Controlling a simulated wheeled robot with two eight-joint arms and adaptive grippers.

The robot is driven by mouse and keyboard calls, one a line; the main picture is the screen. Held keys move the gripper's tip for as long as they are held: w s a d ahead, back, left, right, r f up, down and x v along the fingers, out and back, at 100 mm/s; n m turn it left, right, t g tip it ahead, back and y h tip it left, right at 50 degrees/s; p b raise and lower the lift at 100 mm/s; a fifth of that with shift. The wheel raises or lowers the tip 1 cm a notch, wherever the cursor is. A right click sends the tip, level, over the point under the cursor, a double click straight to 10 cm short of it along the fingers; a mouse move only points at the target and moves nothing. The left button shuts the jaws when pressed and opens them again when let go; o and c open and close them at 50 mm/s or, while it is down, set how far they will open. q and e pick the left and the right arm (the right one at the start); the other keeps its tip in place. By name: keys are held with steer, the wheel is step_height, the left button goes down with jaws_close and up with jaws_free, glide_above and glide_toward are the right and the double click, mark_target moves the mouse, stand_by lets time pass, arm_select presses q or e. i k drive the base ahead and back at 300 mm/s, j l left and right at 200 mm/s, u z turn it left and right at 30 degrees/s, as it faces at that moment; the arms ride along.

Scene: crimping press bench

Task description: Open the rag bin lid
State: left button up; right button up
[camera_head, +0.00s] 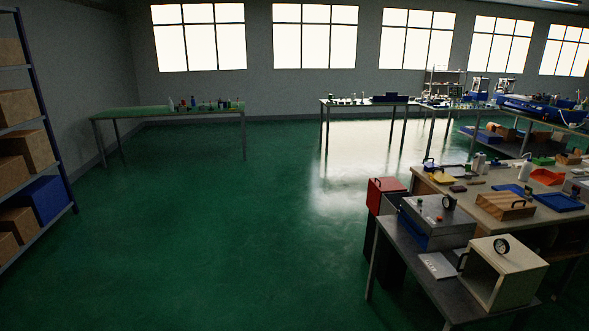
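A red bin (387,185), which looks like the rag bin, stands on the floor right of the middle, at the left end of the workbench. Its red top looks shut, and a small dark handle or knob seems to show on it. Its lower part is dark and partly hidden behind the grey side table. Neither of my grippers is in view.
A grey side table (424,283) in front of the bin holds a metal box (438,222) and a cream cabinet (502,272). The workbench (480,200) lies to the right. Shelving (45,115) stands at left. The green floor (220,240) between is clear.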

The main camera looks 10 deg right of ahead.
mark_target(390, 183)
steer(key=i+z, duration=0.15)
steer(key=i, duration=0.4)
steer(key=i+z, duration=0.2)
steer(key=i, duration=0.4)
steer(key=i+z, duration=0.15)
steer(key=i, duration=0.4)
steer(key=i+j+z, duration=0.15)
steer(key=i, duration=0.4)
steer(key=i+z, duration=0.85)
steer(key=i+j+z, duration=0.25)
steer(key=i+z, duration=0.2)
steer(key=i+j+z, duration=0.4)
steer(key=k+l, duration=0.05)
